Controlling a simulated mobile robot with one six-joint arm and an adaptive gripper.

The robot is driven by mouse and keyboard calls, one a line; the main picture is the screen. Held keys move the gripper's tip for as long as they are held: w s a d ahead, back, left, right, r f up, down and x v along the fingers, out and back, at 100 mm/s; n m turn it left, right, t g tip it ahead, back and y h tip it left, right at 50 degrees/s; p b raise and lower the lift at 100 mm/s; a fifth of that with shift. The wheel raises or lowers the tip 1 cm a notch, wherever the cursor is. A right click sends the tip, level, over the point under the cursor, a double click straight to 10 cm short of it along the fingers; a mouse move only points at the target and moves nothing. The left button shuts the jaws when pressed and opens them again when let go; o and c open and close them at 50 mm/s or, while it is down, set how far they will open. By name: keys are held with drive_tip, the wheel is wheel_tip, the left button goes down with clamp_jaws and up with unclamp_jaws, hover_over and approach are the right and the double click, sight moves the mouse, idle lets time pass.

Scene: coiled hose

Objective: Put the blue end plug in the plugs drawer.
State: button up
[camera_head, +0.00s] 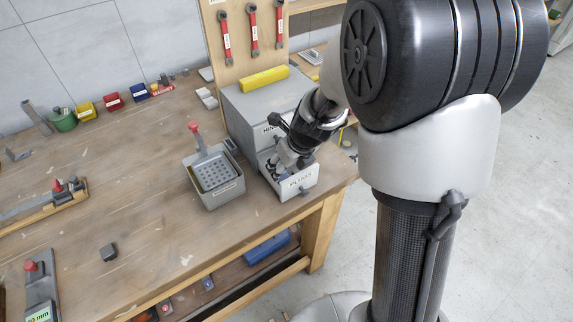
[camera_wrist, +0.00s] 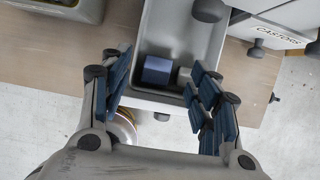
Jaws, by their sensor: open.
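The plugs drawer (camera_head: 301,183) is pulled open from the grey cabinet, its label facing the front. It also shows in the wrist view (camera_wrist: 183,28). The blue end plug (camera_wrist: 157,70) lies inside the drawer, near one end, beside a small grey piece (camera_wrist: 184,76). My gripper (camera_head: 283,168) is over the drawer, pointing down into it. In the wrist view my gripper (camera_wrist: 160,72) has its fingers spread, with the blue plug between them and a gap on each side. In the head view the fingers largely hide the drawer's inside.
The grey cabinet (camera_head: 262,105) stands behind the drawer with a yellow object (camera_head: 264,79) on top. A grey perforated bin (camera_head: 216,178) with a red-handled tool sits left of the drawer.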

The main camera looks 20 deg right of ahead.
drive_tip(key=v, duration=1.1)
drive_tip(key=shift+r, duration=0.35)
drive_tip(key=shift+s, duration=0.1)
drive_tip(key=s+a+r+n, duration=0.1)
drive_tip(key=s+r+n, duration=0.2)
drive_tip(key=s+n, duration=0.8)
drive_tip(key=s+r+n+h, duration=0.1)
drive_tip(key=s+r+n, duration=0.2)
drive_tip(key=s+n, duration=0.8)
drive_tip(key=n, duration=1)
drive_tip(key=shift+a+r, duration=0.25)
drive_tip(key=shift+a, duration=0.1)
